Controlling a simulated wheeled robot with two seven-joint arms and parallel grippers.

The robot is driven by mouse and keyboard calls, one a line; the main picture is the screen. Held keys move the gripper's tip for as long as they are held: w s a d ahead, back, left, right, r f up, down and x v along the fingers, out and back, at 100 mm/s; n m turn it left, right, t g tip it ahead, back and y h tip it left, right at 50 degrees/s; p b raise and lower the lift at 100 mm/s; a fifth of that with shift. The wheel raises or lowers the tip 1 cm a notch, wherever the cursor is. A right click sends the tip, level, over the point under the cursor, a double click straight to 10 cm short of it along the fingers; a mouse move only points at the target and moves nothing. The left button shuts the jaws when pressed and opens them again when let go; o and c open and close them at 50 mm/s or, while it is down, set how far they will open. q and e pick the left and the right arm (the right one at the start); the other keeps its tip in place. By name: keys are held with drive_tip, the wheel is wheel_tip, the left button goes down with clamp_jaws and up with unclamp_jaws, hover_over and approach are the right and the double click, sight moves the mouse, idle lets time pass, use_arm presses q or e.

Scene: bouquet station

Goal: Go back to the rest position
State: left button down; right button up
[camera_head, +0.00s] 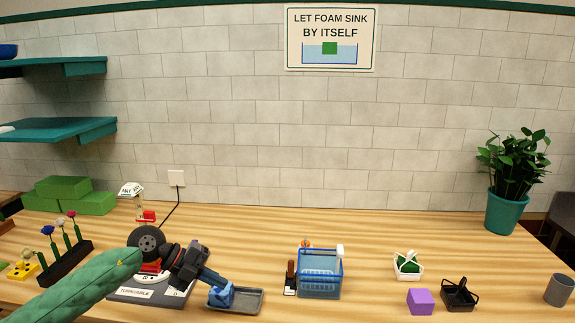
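My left arm comes in from the left in a green sleeve. Its dark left gripper (216,280) hangs over the turntable board (140,294) and points down to the right, at a small grey tray (248,300). A blue object (221,296) lies at the tray's left end, right by the fingertips. I cannot tell whether the fingers touch it or are open. The arm hides part of the turntable. My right gripper is not in view.
A clear blue-rimmed water tank (320,277) stands mid-table. To its right are a white basket (408,268) with green foam, a purple block (420,301), a black basket (459,294) and a grey cup (559,290). A flower rack (66,262) stands left. The table's back middle is clear.

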use_arm(q)
drive_tip(key=s+d+r+n+t+h, duration=0.3)
drive_tip(key=d+r+t+h, duration=0.2)
drive_tip(key=d+h, duration=0.4)
drive_tip(key=s+a+f+n+t+y, duration=0.4)
drive_tip(key=a+f+n+y, duration=0.2)
drive_tip(key=f+n+y, duration=0.55)
drive_tip(key=s+a+f+n+t+y, duration=0.5)
drive_tip(key=n+y, duration=0.4)
drive_tip(key=n, duration=0.6)
drive_tip(key=s+a+f+g+h, duration=0.1)
drive_tip(key=s+f+g, duration=0.6)
drive_tip(key=s, duration=0.4)
drive_tip(key=s+a+f+g, duration=0.1)
drive_tip(key=s+f+g, duration=0.4)
drive_tip(key=s+f, duration=0.5)
drive_tip(key=s+d+f, duration=0.1)
drive_tip(key=s+f, duration=0.1)
drive_tip(key=f, duration=0.9)
drive_tip(key=s+d+f+g, duration=0.1)
drive_tip(key=s+d+f, duration=0.1)
drive_tip(key=f, duration=0.9)
drive_tip(key=s+d+f, duration=0.1)
drive_tip(key=f, duration=1)
drive_tip(key=shift+s+d+g, duration=0.3)
drive_tip(key=shift+s+g, duration=0.1)
